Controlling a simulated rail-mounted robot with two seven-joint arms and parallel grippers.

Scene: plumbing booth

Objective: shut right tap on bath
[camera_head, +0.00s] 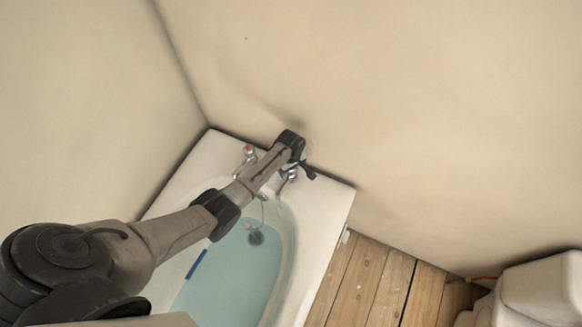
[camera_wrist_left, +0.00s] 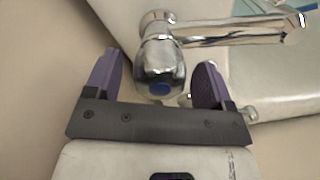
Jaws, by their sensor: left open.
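The right tap (camera_head: 291,175) is chrome and stands on the far rim of the white bath (camera_head: 325,205). My left gripper (camera_head: 300,169) is over it in the head view and partly covers it. In the left wrist view the tap's round chrome knob (camera_wrist_left: 158,62) with a blue cap sits between the two fingers of my left gripper (camera_wrist_left: 159,78). The fingers are open, one on each side of the knob, with a visible gap on both sides. My right gripper is not in view.
The left tap (camera_head: 248,153) with a red cap stands on the same rim. The bath holds bluish water (camera_head: 232,275), and a blue strip (camera_head: 197,264) is on its left side. Walls close in behind and left. A white fixture (camera_head: 540,290) stands right, past bare floorboards (camera_head: 375,285).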

